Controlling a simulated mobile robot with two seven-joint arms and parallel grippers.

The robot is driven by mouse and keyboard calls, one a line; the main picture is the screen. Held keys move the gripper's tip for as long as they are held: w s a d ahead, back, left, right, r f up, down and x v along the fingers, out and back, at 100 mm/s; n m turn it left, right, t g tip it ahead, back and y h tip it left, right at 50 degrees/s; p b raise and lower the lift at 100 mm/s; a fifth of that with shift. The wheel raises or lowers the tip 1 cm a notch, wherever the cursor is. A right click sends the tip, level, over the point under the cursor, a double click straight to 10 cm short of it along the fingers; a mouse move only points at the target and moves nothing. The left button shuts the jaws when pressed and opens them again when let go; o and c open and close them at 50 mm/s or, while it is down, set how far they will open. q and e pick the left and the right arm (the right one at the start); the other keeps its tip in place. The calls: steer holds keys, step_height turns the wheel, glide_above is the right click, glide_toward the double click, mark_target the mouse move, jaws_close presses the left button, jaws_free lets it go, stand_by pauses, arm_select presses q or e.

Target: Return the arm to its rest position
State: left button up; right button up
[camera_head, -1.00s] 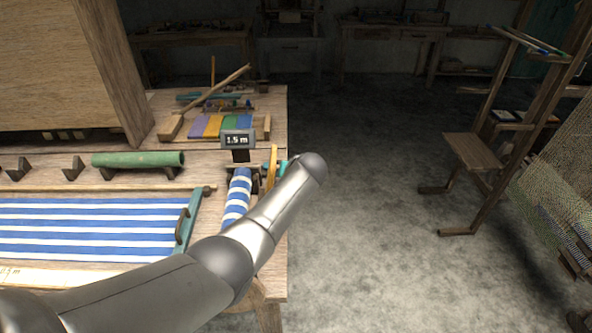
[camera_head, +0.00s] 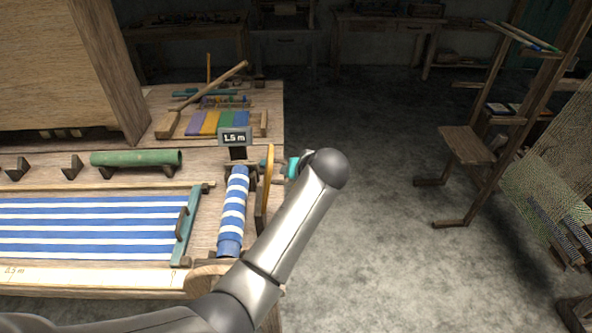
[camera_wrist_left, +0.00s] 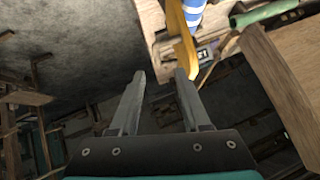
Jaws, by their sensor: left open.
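My left arm crosses the lower middle of the head view, and its rounded joint hides most of the hand there. In the left wrist view my left gripper (camera_wrist_left: 160,76) is open, with nothing between its fingers. The yellow wheel (camera_wrist_left: 181,38) is just beyond the right fingertip; I cannot tell whether they touch. My right gripper is not in view.
A striped cloth (camera_head: 90,228) lies flat on the wooden table (camera_head: 215,170). A "1.5 m" display (camera_head: 235,137), green roll (camera_head: 136,159) and wooden mallet (camera_head: 168,123) are behind. Open floor (camera_head: 385,200) lies right of the table, before a wooden loom frame (camera_head: 467,145).

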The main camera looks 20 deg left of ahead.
arm_select(q)
steer(key=shift+s+d+r, duration=0.25)
steer(key=shift+s+r, duration=0.1)
stand_by(0.3)
steer(key=s+a+f+m+g+h, duration=0.1)
steer(key=s+f+h, duration=0.1)
steer(key=s+f, duration=0.5)
steer(key=s+a+f+m+g+h, duration=0.1)
steer(key=s+f+g, duration=0.15)
steer(key=s, duration=0.85)
steer(key=s+r+m+h, duration=0.1)
steer(key=s+m+h, duration=0.15)
steer(key=s, duration=1.25)
step_height(320, 180, down, 29)
steer(key=s+g+b, duration=0.2)
steer(key=b, duration=0.6)
steer(key=s+a+f+b, duration=0.1)
steer(key=s+f+b, duration=0.2)
steer(key=s+f, duration=0.4)
steer(key=s+a+f+g+b, duration=0.1)
steer(key=s+f+b, duration=0.3)
steer(key=s+f, duration=0.4)
step_height(320, 180, down, 7)
steer(key=shift+s+r, duration=0.2)
